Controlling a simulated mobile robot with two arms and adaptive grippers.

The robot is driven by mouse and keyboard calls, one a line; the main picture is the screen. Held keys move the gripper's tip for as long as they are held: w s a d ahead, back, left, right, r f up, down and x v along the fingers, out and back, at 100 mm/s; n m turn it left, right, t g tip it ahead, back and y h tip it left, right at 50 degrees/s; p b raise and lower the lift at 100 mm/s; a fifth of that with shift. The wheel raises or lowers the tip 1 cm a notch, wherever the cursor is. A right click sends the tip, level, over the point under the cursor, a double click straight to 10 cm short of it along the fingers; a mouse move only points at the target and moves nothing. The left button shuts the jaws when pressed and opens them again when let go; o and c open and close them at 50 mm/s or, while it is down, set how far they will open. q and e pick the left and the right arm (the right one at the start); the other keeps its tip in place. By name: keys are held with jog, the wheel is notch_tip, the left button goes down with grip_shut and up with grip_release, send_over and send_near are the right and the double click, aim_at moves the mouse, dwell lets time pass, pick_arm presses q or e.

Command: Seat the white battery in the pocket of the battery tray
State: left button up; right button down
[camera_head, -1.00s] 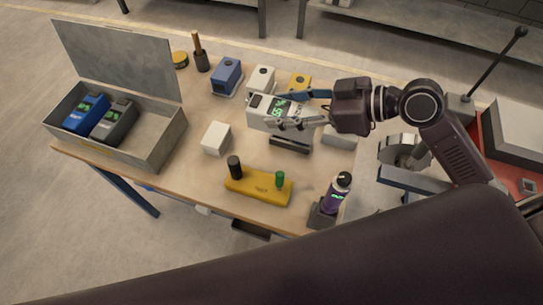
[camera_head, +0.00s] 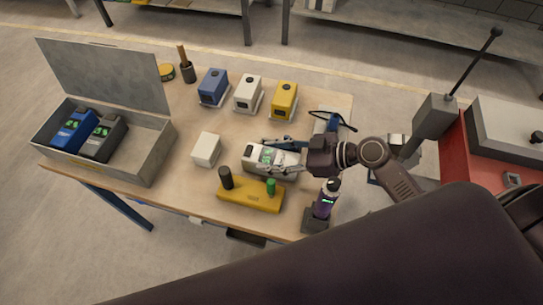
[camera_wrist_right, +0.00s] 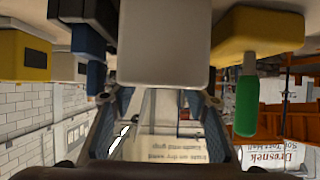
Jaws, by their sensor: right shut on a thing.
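The white battery (camera_head: 270,159), a pale block with a green display, is in the middle front of the table in the head view. My right gripper (camera_head: 280,158) is shut on it from the right. Its pale face (camera_wrist_right: 138,42) fills the top centre of the right wrist view, between the fingers. I cannot tell whether it touches the surface below. The open grey metal case (camera_head: 143,160) at the left looks like the battery tray. It holds a blue battery (camera_head: 74,130) and a dark grey one (camera_head: 103,138), with bare room on its right. My left gripper is not in view.
A yellow block (camera_head: 250,198) with a black and a green knob stands just in front of the battery. A white cube (camera_head: 206,149) stands left of it. Blue (camera_head: 213,88), white (camera_head: 248,92) and yellow (camera_head: 284,100) units stand behind. A purple bottle (camera_head: 325,199) is at the front right.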

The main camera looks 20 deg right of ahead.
jog(key=shift+w+f, duration=0.1)
jog(key=shift+f, duration=0.2)
jog(key=shift+f, duration=0.15)
jog(key=c, duration=1.4)
grip_release()
